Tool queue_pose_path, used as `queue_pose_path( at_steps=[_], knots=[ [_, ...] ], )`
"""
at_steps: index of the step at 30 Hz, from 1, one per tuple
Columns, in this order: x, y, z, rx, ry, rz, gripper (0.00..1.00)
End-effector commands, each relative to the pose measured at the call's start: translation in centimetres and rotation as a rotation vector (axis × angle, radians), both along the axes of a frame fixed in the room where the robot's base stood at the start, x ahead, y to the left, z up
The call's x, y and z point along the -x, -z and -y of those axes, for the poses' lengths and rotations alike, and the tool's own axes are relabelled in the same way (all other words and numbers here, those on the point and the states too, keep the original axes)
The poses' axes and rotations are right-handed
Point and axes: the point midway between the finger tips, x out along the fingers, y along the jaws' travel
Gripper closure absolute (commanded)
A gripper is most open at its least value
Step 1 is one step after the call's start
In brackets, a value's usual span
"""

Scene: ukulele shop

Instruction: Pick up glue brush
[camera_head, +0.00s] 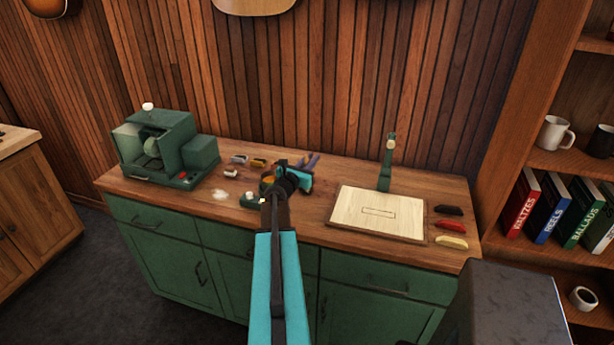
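I cannot make out a glue brush for certain. My arm reaches over the middle of the green workbench, and my gripper (298,176) is above its wooden top. The wrist hides much of what lies there. A purple-blue piece (312,161) shows just behind the gripper, too small to identify. An amber round thing (267,181) and a green item with a white knob (250,198) sit just left of the wrist, partly covered. I cannot tell whether the gripper's fingers are apart or holding anything.
A green machine (165,148) stands at the bench's left, with several small blocks (239,159) beside it. Right of the gripper are a pale board (380,212), an upright green stand (386,172) and three coloured pieces (450,225). A bookshelf (505,170) borders the right.

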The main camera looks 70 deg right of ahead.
Motion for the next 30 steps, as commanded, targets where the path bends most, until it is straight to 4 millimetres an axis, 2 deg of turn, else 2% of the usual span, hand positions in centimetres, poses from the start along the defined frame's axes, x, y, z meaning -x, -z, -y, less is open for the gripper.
queue_pose_path(
  at_steps=[19, 23, 30],
  knots=[
    [0.0, -0.6, 0.0, 0.001, 0.000, 0.001, 1.00],
    [0.0, -1.5, -0.1, 0.001, 0.000, 0.001, 1.00],
    [-0.1, -4.2, -0.1, 0.002, -0.001, 0.002, 1.00]
  ],
)
